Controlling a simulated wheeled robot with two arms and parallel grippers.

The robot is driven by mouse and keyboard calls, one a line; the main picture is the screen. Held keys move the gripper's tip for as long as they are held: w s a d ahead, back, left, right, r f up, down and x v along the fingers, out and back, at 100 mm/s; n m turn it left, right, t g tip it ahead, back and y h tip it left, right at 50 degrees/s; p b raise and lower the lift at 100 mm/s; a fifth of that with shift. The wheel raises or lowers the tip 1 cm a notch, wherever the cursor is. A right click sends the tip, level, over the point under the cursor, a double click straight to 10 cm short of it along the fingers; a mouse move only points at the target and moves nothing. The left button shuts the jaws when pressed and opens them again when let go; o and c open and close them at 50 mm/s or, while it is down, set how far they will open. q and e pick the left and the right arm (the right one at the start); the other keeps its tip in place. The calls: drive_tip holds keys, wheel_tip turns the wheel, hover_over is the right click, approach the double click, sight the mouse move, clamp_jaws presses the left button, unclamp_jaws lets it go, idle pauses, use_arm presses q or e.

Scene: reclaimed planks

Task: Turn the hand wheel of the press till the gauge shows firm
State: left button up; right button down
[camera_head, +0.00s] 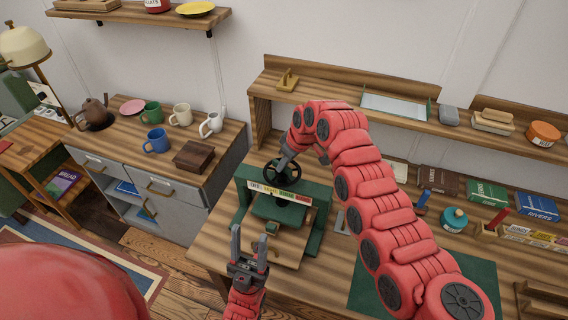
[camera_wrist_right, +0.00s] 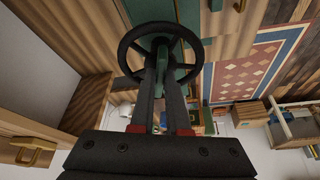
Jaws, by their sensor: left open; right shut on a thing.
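The press (camera_head: 316,205) is a green frame standing on the plank workbench, with a green plate under its crossbar. Its black spoked hand wheel (camera_head: 267,174) sits on top. A gauge strip (camera_head: 278,192) with white, yellow, green and red labelled bands runs along the crossbar; I cannot tell its reading. My right gripper (camera_head: 288,158) reaches down to the wheel from behind and is shut on it. In the right wrist view its fingers (camera_wrist_right: 161,58) reach into the wheel (camera_wrist_right: 123,52). My left gripper (camera_head: 249,240) is open and empty in front of the press.
A raised shelf (camera_head: 335,100) runs behind. Mugs (camera_head: 156,141) and a wooden box (camera_head: 194,157) stand on the left cabinet.

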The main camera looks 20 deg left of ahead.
drive_tip(key=shift+f+m+b, duration=0.2)
drive_tip(key=shift+m+b, duration=0.2)
drive_tip(key=shift+b, duration=0.25)
drive_tip(key=m+t+b, duration=0.1)
drive_tip(key=m+b, duration=0.1)
drive_tip(key=b, duration=0.1)
drive_tip(key=m+t+h+b, duration=0.1)
drive_tip(key=m+b, duration=0.2)
drive_tip(key=b, duration=0.1)
drive_tip(key=shift+s+a+m, duration=0.15)
drive_tip(key=shift+a+m, duration=0.05)
drive_tip(key=shift+m, duration=0.1)
drive_tip(key=shift+r+m+t+h+b, duration=0.15)
drive_tip(key=shift+m+h+b, duration=0.2)
drive_tip(key=shift+m+b, duration=0.4)
drive_tip(key=shift+r+m+t+h+b, duration=0.15)
drive_tip(key=shift+m+h+b, duration=0.2)
drive_tip(key=shift+m+b, duration=0.35)
drive_tip(key=shift+m, duration=0.25)
drive_tip(key=c, duration=0.9)
unclamp_jaws()
